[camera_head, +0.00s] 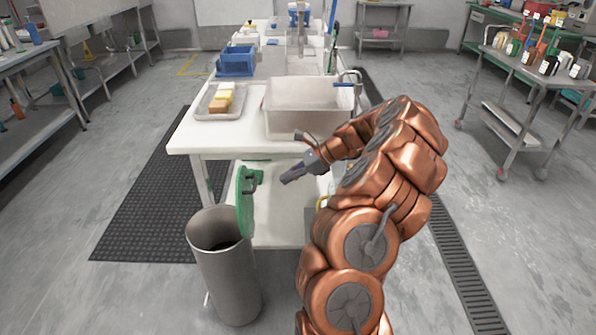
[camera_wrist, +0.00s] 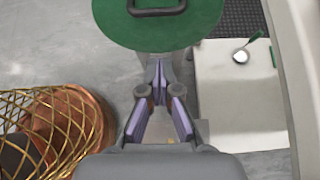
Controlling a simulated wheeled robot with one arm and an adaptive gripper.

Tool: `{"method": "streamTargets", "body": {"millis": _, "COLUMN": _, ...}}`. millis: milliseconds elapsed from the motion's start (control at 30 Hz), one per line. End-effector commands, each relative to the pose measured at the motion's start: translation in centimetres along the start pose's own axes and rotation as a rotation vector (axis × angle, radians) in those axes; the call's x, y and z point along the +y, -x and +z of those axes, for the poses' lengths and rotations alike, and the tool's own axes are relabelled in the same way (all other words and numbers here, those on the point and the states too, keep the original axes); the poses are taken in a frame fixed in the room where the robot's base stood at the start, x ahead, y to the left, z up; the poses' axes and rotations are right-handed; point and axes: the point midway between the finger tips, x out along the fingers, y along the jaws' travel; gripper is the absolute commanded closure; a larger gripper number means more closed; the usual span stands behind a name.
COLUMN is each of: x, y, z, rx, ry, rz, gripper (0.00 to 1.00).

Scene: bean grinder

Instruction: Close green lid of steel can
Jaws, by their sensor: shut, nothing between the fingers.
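The steel can (camera_head: 228,285) stands on the floor at the front left corner of the table, its mouth open. Its green lid (camera_head: 244,205) stands upright on edge at the can's right rim, with a dark fitting on its right face. My gripper (camera_head: 285,180) is shut and empty, to the right of the lid and apart from it, pointing left. In the wrist view the green lid (camera_wrist: 155,32) with its black handle (camera_wrist: 157,8) fills the top middle. The closed fingertips (camera_wrist: 160,66) show just below the lid there.
The white table (camera_head: 185,140) stands behind, with a large white bin (camera_head: 308,120) and a tray (camera_head: 208,106) of blocks near its front edge. Its lower shelf (camera_head: 285,232) lies right of the can. A black mat (camera_head: 145,235) and open floor lie to the left.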

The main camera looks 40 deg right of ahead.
Motion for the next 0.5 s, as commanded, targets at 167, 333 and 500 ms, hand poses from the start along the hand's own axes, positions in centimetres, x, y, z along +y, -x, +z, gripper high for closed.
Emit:
{"method": "streamTargets", "body": {"millis": 167, "x": 0.2, "y": -3.3, "z": 0.0, "rx": -0.001, "ry": 0.000, "rz": 0.006, "gripper": 1.00}}
{"method": "streamTargets", "body": {"millis": 333, "x": 0.1, "y": -5.0, "z": 1.6, "rx": 0.000, "ry": 0.002, "rz": 0.004, "gripper": 1.00}}
{"method": "streamTargets", "body": {"millis": 500, "x": 0.1, "y": -6.0, "z": 2.6, "rx": 0.001, "ry": 0.003, "rz": 0.004, "gripper": 1.00}}
